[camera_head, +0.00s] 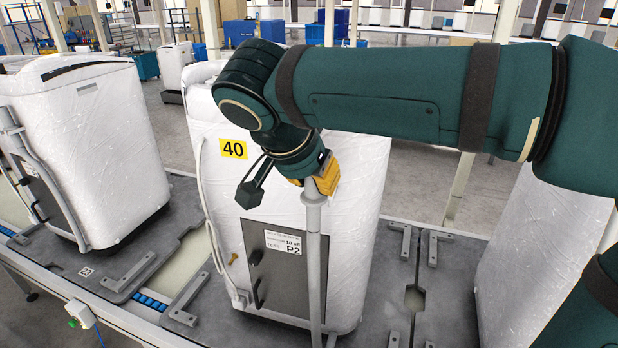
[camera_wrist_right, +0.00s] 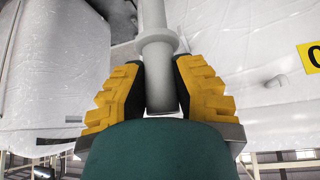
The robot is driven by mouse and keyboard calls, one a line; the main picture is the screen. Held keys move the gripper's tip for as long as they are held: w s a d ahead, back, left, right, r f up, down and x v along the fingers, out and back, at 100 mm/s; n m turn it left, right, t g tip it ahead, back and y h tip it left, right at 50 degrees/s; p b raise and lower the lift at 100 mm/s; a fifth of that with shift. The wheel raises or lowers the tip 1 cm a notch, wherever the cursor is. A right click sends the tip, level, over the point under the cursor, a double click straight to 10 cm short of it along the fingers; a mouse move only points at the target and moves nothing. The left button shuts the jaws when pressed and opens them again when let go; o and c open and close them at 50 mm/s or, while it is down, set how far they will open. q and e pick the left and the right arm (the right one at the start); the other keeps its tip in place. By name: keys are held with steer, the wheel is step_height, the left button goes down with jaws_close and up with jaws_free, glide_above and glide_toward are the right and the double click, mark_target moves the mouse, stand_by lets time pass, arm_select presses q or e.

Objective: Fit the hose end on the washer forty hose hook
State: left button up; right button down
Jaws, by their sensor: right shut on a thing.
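The washer forty (camera_head: 355,195) is a white, film-wrapped machine in the middle of the head view, with a yellow "40" label (camera_head: 233,149). My right gripper (camera_head: 318,183) is in front of its upper part, shut on the grey hose end. The grey hose (camera_head: 313,260) hangs almost straight down from it, past the dark panel. In the right wrist view the hose end (camera_wrist_right: 160,85), with a round collar, sits between the yellow-and-black fingers (camera_wrist_right: 162,95). I cannot make out washer forty's hose hook; my right arm covers part of the washer's top. My left gripper is not in view.
A second wrapped washer (camera_head: 85,140) stands left, with a grey hose (camera_head: 38,165) along its side. Another wrapped body (camera_head: 535,250) stands right. The washers stand on grey pallets (camera_head: 430,265) with raised brackets. A thin white cord (camera_head: 207,205) runs down washer forty's left side.

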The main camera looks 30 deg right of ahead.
steer(key=w+d+f, duration=0.1)
steer(key=w+d, duration=0.3)
steer(key=shift+f, duration=0.25)
stand_by(0.3)
steer(key=shift+w+d, duration=0.1)
steer(key=shift+f+b, duration=0.3)
steer(key=shift+b, duration=0.15)
stand_by(1.3)
steer(key=c, duration=0.8)
jaws_free()
steer(key=shift+r, duration=0.1)
